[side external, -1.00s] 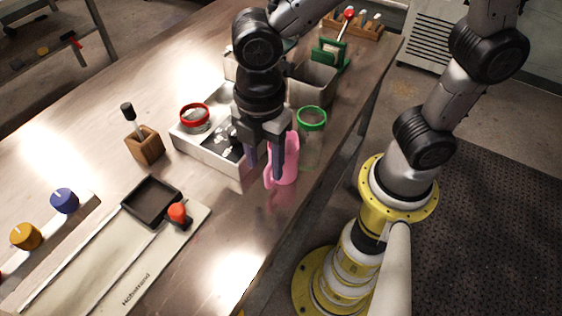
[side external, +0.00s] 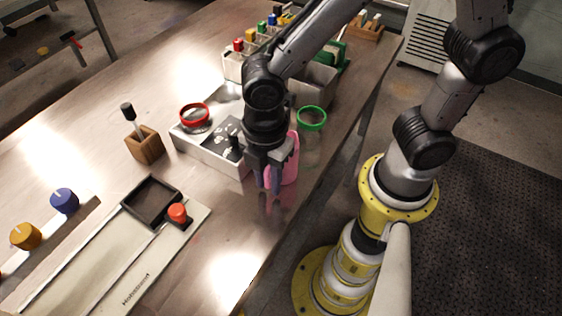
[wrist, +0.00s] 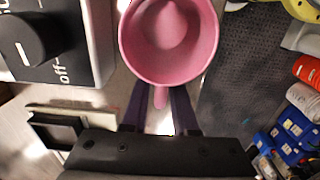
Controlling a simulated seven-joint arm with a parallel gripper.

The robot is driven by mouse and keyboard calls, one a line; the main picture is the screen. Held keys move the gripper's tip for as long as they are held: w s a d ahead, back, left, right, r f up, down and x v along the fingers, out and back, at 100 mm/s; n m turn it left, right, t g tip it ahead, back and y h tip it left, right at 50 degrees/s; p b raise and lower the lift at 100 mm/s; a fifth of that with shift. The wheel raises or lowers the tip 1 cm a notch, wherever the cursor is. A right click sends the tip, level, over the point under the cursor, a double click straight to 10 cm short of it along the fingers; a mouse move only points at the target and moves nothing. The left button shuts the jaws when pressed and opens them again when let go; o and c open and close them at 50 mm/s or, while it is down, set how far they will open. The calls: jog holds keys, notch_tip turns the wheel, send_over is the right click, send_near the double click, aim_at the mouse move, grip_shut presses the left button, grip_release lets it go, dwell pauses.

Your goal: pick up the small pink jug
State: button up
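The small pink jug (side external: 293,160) stands upright on the bench, to the right of the grey control box. My gripper (side external: 268,188) points down in front of it and hides part of its left side. In the wrist view, I look down into the jug's open mouth (wrist: 168,40). Its handle (wrist: 161,97) points toward my gripper (wrist: 160,95) and lies between the two dark fingers. The fingers stand apart, with a visible gap beside the handle.
A green-rimmed glass jar (side external: 312,120) stands close behind the jug.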

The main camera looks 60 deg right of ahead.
grip_shut()
dwell(1.1)
